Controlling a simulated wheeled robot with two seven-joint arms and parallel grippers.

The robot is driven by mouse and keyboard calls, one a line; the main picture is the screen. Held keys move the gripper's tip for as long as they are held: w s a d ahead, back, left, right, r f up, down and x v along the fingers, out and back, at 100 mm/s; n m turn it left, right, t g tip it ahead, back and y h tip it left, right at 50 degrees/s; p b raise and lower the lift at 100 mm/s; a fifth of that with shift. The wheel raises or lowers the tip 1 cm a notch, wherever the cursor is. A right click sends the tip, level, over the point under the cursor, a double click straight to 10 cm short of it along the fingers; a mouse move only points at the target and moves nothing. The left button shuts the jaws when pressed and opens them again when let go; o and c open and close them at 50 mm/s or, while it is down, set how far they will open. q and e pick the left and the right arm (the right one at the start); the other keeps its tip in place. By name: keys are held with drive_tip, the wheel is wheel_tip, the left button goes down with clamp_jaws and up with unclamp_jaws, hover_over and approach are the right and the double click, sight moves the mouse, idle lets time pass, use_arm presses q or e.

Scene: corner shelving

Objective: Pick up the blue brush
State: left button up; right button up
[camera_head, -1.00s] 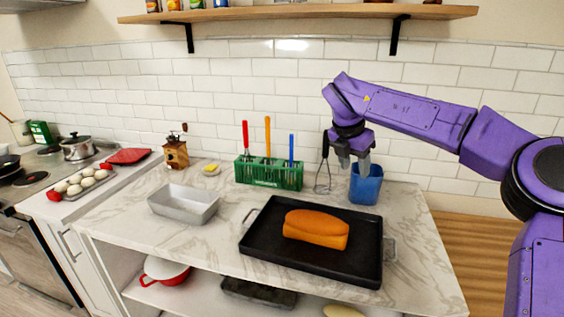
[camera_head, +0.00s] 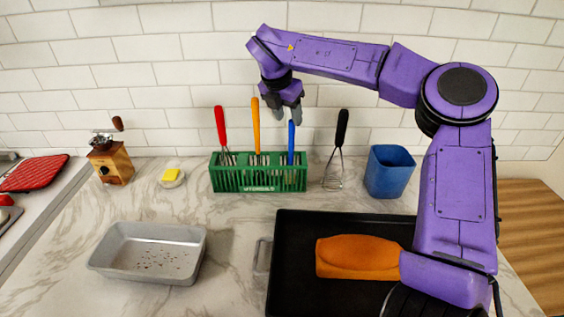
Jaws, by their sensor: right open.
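The blue brush (camera_head: 291,141) stands upright in the right part of the green utensil holder (camera_head: 258,179), at the back of the marble counter. Its blue handle shows; its lower end is hidden in the holder. My right gripper (camera_head: 286,115) is open and points down, right at the top of the blue handle. I cannot tell whether the fingers are around the handle or just in front of or behind it. My left gripper is not in view.
Red-handled (camera_head: 221,128) and orange-handled (camera_head: 256,126) utensils share the holder.

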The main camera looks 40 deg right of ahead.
sight(293, 134)
drive_tip(key=p+x, duration=0.1)
drive_tip(key=x, duration=0.1)
drive_tip(key=p+x, duration=0.1)
drive_tip(key=x, duration=0.1)
drive_tip(key=p+x, duration=0.1)
drive_tip(key=x, duration=0.2)
drive_tip(key=shift+s+a+f, duration=0.2)
drive_tip(key=shift+a, duration=0.1)
drive_tip(key=shift+s+d+f, duration=0.1)
drive_tip(key=shift+d, duration=0.05)
drive_tip(key=shift+s, duration=0.2)
drive_tip(key=shift+c, duration=0.8)
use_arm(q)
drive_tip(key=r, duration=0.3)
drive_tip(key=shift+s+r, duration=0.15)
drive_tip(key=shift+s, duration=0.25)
use_arm(e)
drive_tip(key=shift+w, duration=0.1)
clamp_jaws()
